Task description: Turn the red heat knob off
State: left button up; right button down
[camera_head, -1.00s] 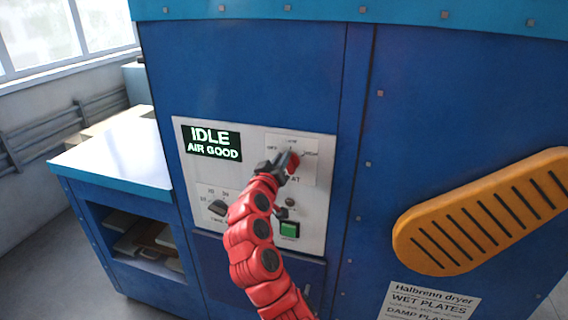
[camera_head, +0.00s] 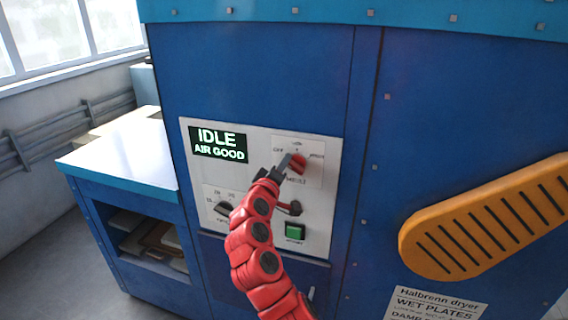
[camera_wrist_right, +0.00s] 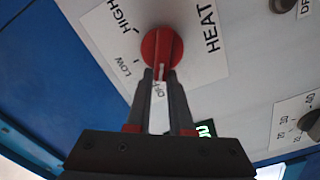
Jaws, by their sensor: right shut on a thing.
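The red heat knob (camera_head: 298,163) sits on the upper right of the grey control panel, with OFF, LOW and HIGH marked around it. In the right wrist view the round red knob (camera_wrist_right: 158,48) has a raised ridge, and a pale mark on it faces the OFF label between my fingers. My right gripper (camera_head: 287,161) reaches it from the lower left. In the right wrist view the two dark fingertips (camera_wrist_right: 161,74) are closed on the knob's ridge. The fingers partly hide the OFF label. My left gripper is not in view.
The display (camera_head: 219,144) reads IDLE, AIR GOOD. A green button (camera_head: 295,232) and a dark timer knob (camera_head: 223,208) are lower on the panel (camera_head: 262,130). A side table (camera_head: 120,165) stands at left.

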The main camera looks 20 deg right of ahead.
dwell(0.3)
jog(key=c, duration=0.8)
grip_release()
jog(key=shift+a, duration=0.1)
jog(key=b+v, duration=0.6)
jog(key=v, duration=1.1)
jog(key=shift+s+a, duration=0.1)
jog(key=shift+s, duration=0.05)
